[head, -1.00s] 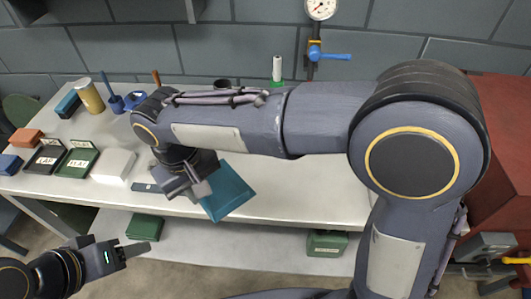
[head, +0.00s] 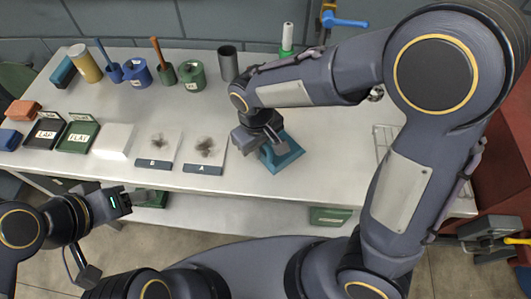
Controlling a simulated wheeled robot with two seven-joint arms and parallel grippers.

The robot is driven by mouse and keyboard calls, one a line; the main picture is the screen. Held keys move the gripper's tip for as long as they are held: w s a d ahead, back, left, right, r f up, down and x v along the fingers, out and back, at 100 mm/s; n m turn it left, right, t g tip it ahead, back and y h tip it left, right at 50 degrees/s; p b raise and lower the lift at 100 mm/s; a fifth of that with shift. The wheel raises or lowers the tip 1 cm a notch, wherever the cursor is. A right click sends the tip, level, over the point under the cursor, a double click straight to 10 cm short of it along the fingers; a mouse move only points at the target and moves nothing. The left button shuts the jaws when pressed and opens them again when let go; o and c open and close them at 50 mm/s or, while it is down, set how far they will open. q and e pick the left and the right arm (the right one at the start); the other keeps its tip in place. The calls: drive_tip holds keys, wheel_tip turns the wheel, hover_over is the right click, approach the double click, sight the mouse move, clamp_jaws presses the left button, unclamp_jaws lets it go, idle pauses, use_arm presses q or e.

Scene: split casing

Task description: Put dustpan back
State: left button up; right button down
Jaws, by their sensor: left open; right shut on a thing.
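The teal dustpan (head: 283,154) is at the middle of the white workbench, near its front half. My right gripper (head: 268,146) is shut on it from above, and the arm hides part of the pan. I cannot tell whether the pan rests on the bench or hangs just above it. My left gripper (head: 125,201) is open and empty, in front of the bench at the lower left.
Two stained cards (head: 207,149) (head: 157,147) marked A and B lie left of the dustpan. Labelled black (head: 44,134) and green (head: 79,137) trays stand further left. A grey cup (head: 228,63), brush pots (head: 138,75) and a wire rack (head: 384,145) are also on the bench.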

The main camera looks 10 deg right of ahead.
drive_tip(key=shift+w+d+f, duration=0.1)
drive_tip(key=shift+d+f, duration=0.4)
drive_tip(key=shift+f, duration=0.05)
drive_tip(key=shift+d+f, duration=0.15)
drive_tip(key=shift+f, duration=0.8)
drive_tip(key=shift+d+f, duration=0.1)
drive_tip(key=shift+f, duration=0.8)
drive_tip(key=c, duration=1.4)
unclamp_jaws()
wheel_tip(320, 180, up, 12)
drive_tip(key=shift+a, duration=0.25)
